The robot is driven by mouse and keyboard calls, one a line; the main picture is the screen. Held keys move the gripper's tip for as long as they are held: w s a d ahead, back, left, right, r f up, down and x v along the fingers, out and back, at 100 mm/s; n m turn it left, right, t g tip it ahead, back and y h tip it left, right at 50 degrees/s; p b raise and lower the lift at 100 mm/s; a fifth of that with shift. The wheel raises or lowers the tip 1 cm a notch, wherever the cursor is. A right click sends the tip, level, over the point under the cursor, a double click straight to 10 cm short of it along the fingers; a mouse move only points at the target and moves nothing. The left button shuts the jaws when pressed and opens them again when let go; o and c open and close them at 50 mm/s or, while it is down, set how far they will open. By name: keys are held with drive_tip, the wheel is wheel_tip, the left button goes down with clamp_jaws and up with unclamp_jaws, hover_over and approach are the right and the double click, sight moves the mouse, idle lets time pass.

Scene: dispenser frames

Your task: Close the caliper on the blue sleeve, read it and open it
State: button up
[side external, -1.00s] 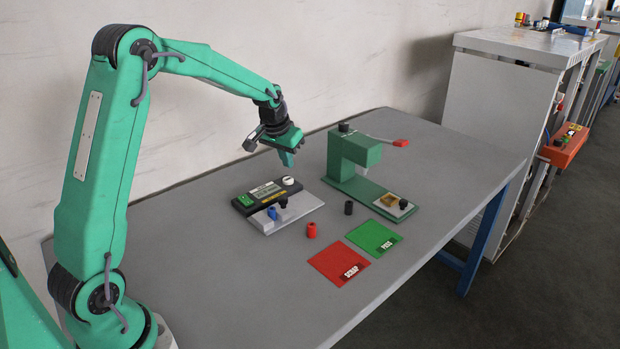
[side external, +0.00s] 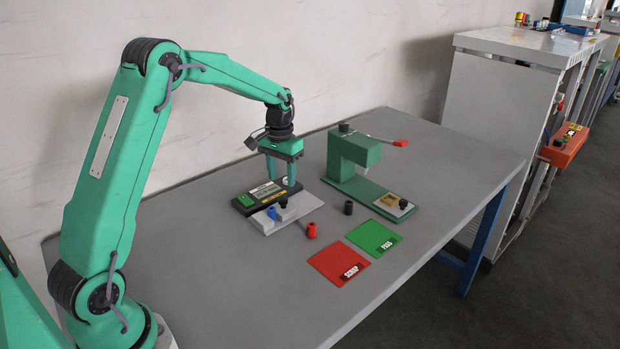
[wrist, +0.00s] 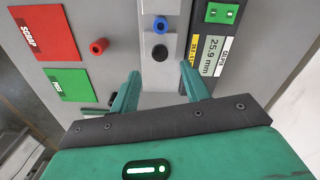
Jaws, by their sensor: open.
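The caliper (side external: 244,206) is a dark unit with a green end and a display on a light grey base (side external: 312,203). In the wrist view its display (wrist: 211,56) reads 25.9 mm. The blue sleeve (side external: 272,213) stands on the base, and shows in the wrist view (wrist: 160,25). A black knob (wrist: 160,53) sits beside it on the base. My gripper (side external: 281,183) is open above the caliper. In the wrist view its fingertips (wrist: 160,72) are apart on either side of the knob's line, with the knob beyond them; I cannot tell their height above it.
A red sleeve (side external: 311,230) and a black sleeve (side external: 348,208) stand on the table. Red (side external: 330,262) and green (side external: 372,234) pads lie in front. A green press (side external: 354,157) with a red-ended lever stands to the right. The table's far right is clear.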

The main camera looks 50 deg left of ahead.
sight(283, 198)
drive_tip(key=shift+f, duration=3.8)
clamp_jaws()
